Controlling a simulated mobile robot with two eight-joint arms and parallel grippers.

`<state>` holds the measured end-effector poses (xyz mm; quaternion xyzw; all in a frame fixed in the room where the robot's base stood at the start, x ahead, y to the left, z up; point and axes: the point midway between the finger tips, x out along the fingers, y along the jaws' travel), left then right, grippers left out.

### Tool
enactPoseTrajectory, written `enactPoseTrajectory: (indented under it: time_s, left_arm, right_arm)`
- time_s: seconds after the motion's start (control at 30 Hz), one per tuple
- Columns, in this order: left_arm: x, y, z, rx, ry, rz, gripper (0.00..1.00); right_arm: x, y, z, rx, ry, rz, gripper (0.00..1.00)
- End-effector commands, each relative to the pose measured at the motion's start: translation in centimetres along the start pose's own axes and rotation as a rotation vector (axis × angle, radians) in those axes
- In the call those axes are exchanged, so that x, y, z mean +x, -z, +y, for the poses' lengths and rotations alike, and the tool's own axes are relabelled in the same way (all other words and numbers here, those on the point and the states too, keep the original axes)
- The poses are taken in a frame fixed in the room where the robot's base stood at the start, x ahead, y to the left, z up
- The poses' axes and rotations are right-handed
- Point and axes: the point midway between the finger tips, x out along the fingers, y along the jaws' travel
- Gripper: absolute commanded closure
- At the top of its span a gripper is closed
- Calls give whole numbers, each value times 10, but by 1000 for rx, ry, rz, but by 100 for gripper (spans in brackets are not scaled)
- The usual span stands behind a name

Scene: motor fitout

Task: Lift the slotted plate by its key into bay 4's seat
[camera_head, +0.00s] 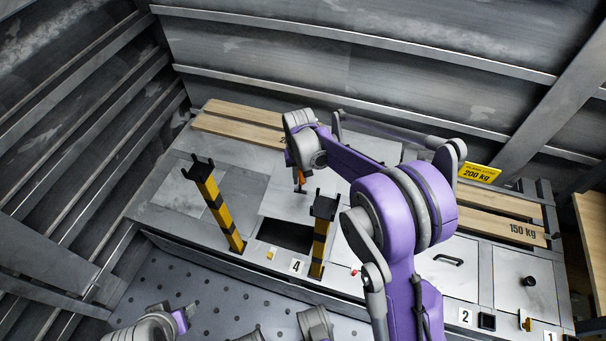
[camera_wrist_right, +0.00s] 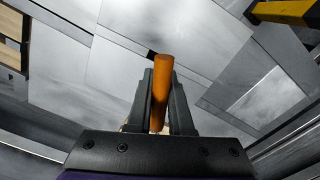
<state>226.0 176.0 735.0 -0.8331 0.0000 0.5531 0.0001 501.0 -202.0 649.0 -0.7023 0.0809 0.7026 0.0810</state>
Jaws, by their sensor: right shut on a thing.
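My right gripper (camera_head: 300,176) is above the deck, behind the opening of bay 4 (camera_head: 285,236). It is shut on the orange key (camera_wrist_right: 161,92), which stands up between its two dark fingers in the right wrist view. The key's lower end is hidden by the fingers there. Pale grey panels lie beyond and below the gripper, and I cannot tell which of them is the slotted plate or whether the key sits in its slot. Bay 4 is a dark open rectangle with its number label (camera_head: 297,267) at the front.
Yellow-and-black posts with forked tops stand left (camera_head: 217,205) and right (camera_head: 321,236) of bay 4. Wooden planks (camera_head: 240,125) lie at the back. Lidded bays labelled 2 (camera_head: 465,316) and 1 (camera_head: 551,337) are at the right. Ribbed metal walls enclose the back and left.

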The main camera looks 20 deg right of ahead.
Motion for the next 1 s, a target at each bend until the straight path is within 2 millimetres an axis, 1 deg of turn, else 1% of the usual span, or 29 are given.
enactPoseTrajectory:
  time_s: [1.0]
  left_arm:
    - [0, 0, 0, 0, 0, 0, 50]
  right_arm:
    - [0, -18, -33, 0, 0, 0, 100]
